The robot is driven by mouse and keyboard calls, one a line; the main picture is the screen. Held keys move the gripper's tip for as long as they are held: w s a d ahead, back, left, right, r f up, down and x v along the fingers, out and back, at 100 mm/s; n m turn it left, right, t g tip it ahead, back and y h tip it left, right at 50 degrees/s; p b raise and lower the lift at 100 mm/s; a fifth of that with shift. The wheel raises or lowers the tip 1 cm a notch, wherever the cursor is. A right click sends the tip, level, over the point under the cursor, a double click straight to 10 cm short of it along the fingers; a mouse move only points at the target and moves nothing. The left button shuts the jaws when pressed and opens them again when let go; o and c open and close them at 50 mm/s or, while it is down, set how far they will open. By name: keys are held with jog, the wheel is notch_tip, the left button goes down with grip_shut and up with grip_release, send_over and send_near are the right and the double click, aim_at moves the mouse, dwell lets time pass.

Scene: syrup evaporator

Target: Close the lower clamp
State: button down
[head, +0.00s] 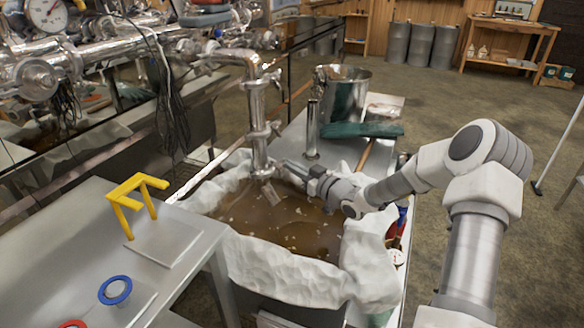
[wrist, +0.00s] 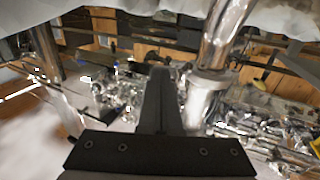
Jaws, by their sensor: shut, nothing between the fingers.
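A shiny steel pipe (head: 256,105) drops vertically over a basin of brown liquid (head: 270,222). The lower clamp (head: 263,174) is a metal collar near the pipe's bottom end, above an angled spout. Another clamp (head: 258,134) sits higher on the pipe. My gripper (head: 284,165) is shut and empty, just right of the pipe near the lower clamp; contact cannot be told. In the wrist view my gripper (wrist: 160,72) points beside the pipe (wrist: 224,35) and a metal collar (wrist: 208,82). Whether the lower clamp's latch is open is too small to tell.
White cloth (head: 290,268) lines the basin's rim. A thin upright metal tube (head: 312,130) and a steel pot (head: 343,95) stand behind my gripper. A yellow stand (head: 137,190) is on the left table. Piping with a gauge (head: 46,14) fills the upper left.

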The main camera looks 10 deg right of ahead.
jog(key=shift+w+a+b, duration=0.3)
jog(key=shift+w, duration=0.6)
